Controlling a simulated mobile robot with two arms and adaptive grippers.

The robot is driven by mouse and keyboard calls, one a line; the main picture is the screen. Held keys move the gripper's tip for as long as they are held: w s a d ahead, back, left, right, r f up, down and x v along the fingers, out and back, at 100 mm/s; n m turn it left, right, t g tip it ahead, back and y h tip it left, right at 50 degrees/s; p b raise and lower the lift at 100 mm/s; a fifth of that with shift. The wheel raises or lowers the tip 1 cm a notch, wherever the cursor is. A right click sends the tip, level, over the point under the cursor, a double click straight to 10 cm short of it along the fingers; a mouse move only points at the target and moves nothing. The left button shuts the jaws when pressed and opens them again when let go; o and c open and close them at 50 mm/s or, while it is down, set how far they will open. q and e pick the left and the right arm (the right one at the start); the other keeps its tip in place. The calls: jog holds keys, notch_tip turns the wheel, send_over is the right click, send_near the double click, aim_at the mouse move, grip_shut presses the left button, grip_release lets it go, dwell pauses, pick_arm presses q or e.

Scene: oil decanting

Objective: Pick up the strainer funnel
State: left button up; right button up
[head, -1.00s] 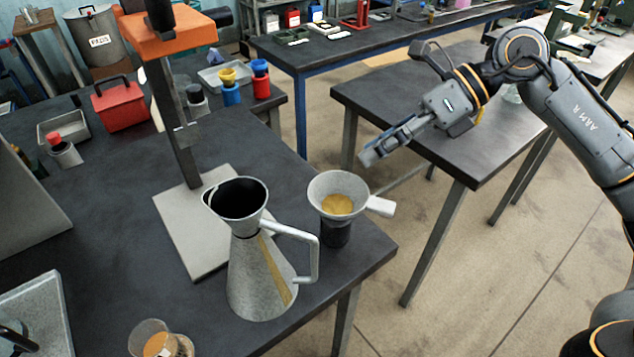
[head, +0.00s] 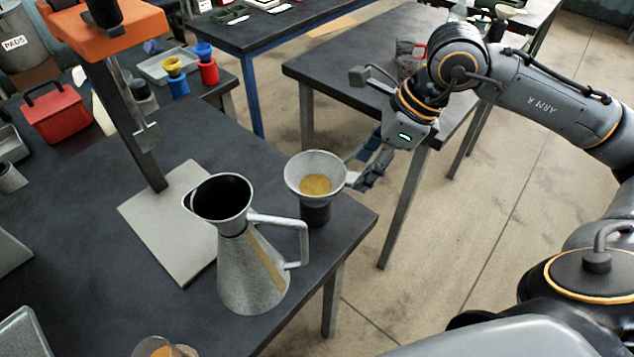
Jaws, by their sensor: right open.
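The strainer funnel (head: 314,167) is a grey metal cone with a yellowish strainer bottom. It sits upright in a dark holder (head: 315,213) near the right edge of the dark workbench. Its short handle points right, toward my right gripper (head: 361,168). My right gripper is open, with its fingers at the handle's end; they partly hide the handle, and I cannot tell whether they touch it. My left gripper is not in view.
A grey metal jug (head: 250,265) with a handle stands close to the left of the funnel. A press stand with an orange head (head: 108,35) rises behind it on a pale base plate (head: 165,225). A glass beaker (head: 162,348) is at the front edge of view.

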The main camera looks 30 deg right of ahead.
aim_at(356, 177)
jog(key=x, duration=0.1)
jog(key=p+x, duration=0.1)
jog(key=x, duration=0.1)
jog(key=shift+s+a+f, duration=0.15)
jog(key=shift+f, duration=0.15)
jog(key=shift+a+f, duration=0.1)
jog(key=shift+f, duration=0.2)
jog(key=shift+c, duration=0.4)
grip_shut()
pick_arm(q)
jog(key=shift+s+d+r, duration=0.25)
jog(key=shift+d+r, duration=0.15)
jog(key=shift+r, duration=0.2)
